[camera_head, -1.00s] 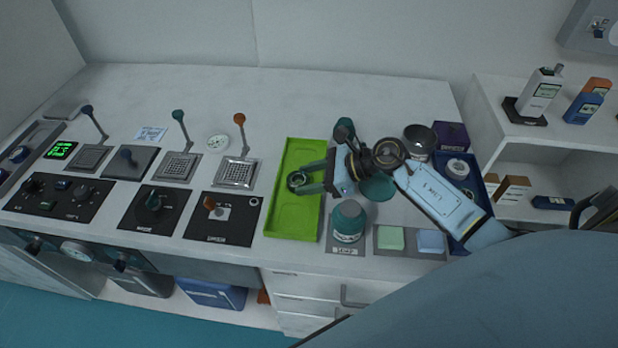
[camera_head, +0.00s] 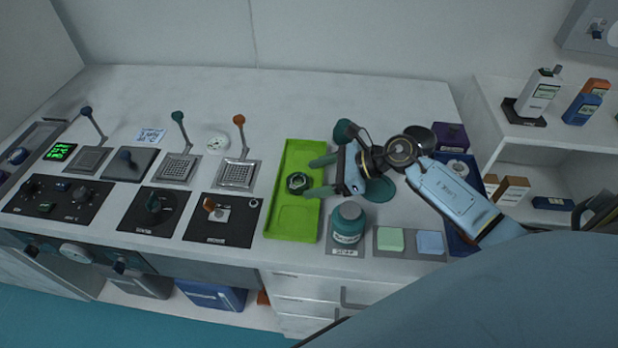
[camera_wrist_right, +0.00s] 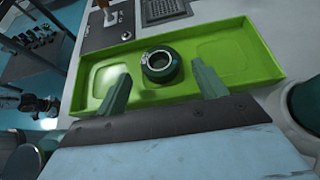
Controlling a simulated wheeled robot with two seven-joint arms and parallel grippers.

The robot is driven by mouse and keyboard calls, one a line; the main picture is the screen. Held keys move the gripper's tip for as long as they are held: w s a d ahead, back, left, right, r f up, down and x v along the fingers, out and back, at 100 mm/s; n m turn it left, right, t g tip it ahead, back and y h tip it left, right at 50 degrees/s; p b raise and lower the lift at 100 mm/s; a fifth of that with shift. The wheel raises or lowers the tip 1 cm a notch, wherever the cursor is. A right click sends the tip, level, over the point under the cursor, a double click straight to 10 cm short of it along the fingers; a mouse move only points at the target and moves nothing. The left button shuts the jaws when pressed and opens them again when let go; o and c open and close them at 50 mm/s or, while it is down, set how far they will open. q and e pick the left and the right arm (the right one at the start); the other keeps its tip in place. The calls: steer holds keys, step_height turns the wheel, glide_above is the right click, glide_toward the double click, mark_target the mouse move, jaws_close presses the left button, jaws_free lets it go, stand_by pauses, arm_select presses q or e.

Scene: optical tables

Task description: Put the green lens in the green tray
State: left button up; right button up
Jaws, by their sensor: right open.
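The green tray (camera_head: 291,222) is a long bright green shallow tray on the white table. The lens (camera_head: 298,183), a dark ring with a green tint, lies inside the tray near its middle. In the right wrist view the lens (camera_wrist_right: 161,66) rests on the tray floor (camera_wrist_right: 215,65), between and just beyond my fingertips. My right gripper (camera_head: 321,176) is open, its fingers spread on either side of the lens and apart from it. In the wrist view the gripper (camera_wrist_right: 158,85) holds nothing. My left gripper is not in view.
Control panels (camera_head: 223,219) with levers fill the left. A shelf unit (camera_head: 540,150) stands at the right. The back of the table is clear.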

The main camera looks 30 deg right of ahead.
steer(key=v, duration=0.9)
steer(key=shift+s, duration=0.1)
steer(key=shift+d+r, duration=0.15)
steer(key=shift+d, duration=0.05)
stand_by(1.1)
